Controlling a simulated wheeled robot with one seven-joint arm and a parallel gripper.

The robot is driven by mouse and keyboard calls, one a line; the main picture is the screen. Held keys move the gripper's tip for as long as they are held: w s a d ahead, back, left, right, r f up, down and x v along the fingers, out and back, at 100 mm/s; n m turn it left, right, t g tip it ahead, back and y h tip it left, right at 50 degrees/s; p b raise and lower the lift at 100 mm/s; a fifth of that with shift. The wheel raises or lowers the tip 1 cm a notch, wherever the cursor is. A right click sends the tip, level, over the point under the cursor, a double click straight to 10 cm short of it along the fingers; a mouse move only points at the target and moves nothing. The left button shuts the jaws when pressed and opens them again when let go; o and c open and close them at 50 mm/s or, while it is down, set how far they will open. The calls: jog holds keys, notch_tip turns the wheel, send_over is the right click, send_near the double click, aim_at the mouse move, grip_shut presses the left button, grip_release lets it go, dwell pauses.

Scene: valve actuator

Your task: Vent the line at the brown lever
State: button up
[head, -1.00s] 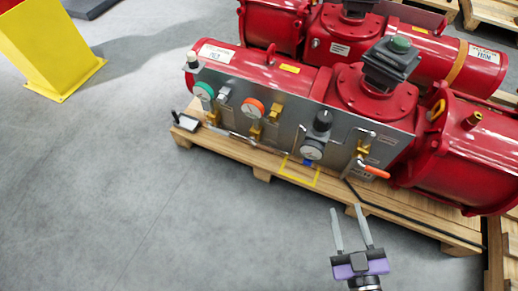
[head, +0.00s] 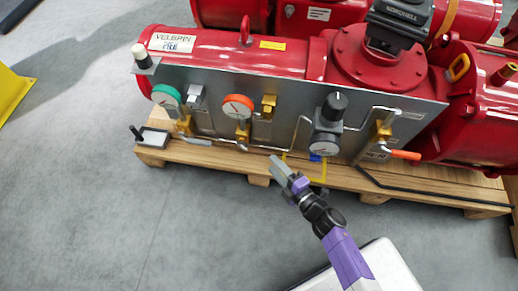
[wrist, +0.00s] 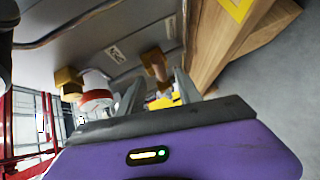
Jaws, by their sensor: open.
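No plainly brown lever stands out in the head view. A dull greyish lever (head: 195,141) hangs from a brass valve (head: 184,125) at the panel's lower left. A lever with an orange-red grip (head: 404,155) sits on the right brass valve (head: 382,131). In the wrist view a brass fitting with a brownish part (wrist: 155,65) shows just beyond the fingers; I cannot tell which fitting it is. My gripper (head: 279,166) is open and empty, in front of the panel's lower edge, below and right of the orange gauge. In the wrist view its fingers (wrist: 157,92) stand apart.
The steel panel (head: 215,88) carries a green gauge (head: 166,96), an orange gauge (head: 238,106), a black-knobbed regulator (head: 331,120) and thin pipes. Red actuator bodies (head: 245,48) stand behind it. The wooden pallet (head: 225,159) edges the floor.

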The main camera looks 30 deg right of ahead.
aim_at(263, 154)
jog(key=b+x, duration=0.2)
jog(key=x, duration=0.5)
jog(key=shift+w+b, duration=0.2)
jog(key=shift+b, duration=0.15)
grip_shut()
dwell(1.1)
